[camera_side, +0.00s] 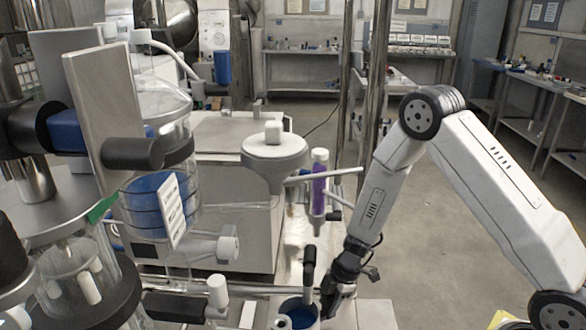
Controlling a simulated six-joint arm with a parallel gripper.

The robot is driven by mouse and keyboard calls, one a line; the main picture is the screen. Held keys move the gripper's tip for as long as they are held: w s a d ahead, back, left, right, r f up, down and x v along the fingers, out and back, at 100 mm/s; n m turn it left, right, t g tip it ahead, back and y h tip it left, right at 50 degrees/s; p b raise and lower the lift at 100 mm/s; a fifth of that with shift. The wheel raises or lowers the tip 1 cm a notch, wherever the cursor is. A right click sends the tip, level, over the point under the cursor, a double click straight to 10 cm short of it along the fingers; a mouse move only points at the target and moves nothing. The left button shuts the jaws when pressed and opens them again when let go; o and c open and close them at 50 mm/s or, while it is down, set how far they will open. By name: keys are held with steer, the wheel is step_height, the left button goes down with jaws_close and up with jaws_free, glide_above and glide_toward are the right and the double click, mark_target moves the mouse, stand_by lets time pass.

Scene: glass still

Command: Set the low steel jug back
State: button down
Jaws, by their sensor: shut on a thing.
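The low steel jug (284,323) stands at the bottom edge of the side view, with blue showing inside it and its lower part cut off by the frame. My gripper (328,305) reaches down at the jug's right side and is shut on it. The dark fingers overlap the jug's right edge, so the exact grip point is hard to see. I cannot tell whether the jug's base touches the surface below.
A black-handled part (309,265) rises just behind the jug. The glass still with blue bands (150,205) crowds the left. A white funnel-shaped vessel (274,155) and a purple tube (319,185) stand behind. A pale flat block (377,314) lies right of my gripper.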

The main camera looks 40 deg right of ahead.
steer(key=shift+s, duration=0.1)
